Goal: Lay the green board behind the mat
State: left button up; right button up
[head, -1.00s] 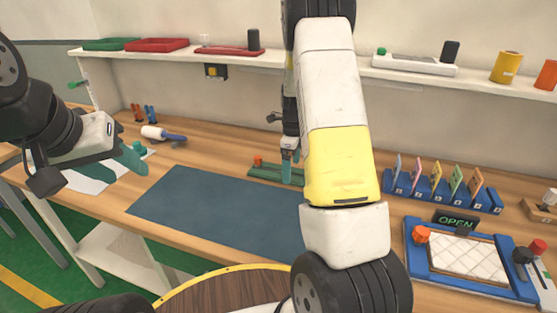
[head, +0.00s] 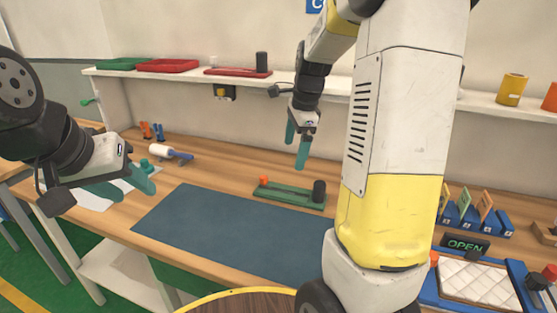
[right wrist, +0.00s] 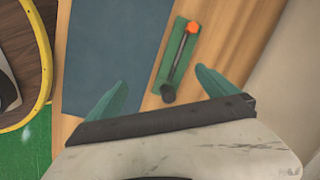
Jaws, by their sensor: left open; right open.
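The green board (head: 290,196) lies flat on the table just behind the dark blue mat (head: 225,228). It carries an orange knob at its left end and a black cylinder at its right end. In the right wrist view the green board (right wrist: 171,62) lies beside the mat (right wrist: 105,50), with a narrow strip of wood between them. My right gripper (head: 297,150) is open and empty above the board, clear of it. My left gripper (head: 125,188) is open and empty at the left, beside the mat's left end.
A blue card rack (head: 465,218) and a blue-framed tray (head: 425,292) stand at the right, partly behind my right arm. A shelf (head: 190,73) runs along the wall.

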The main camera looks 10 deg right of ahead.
jog(key=s+a+r+n+t, duration=0.2)
jog(key=s+a+r+n, duration=0.1)
jog(key=s+n, duration=0.6)
jog(key=s+a+r+n+t+y, duration=0.1)
jog(key=s+a+r+n, duration=0.3)
jog(key=s+n, duration=0.6)
jog(key=shift+s+a+r+t, duration=0.3)
jog(key=shift+s+r+t, duration=0.15)
jog(key=shift+s+t, duration=0.5)
jog(key=shift+s, duration=0.15)
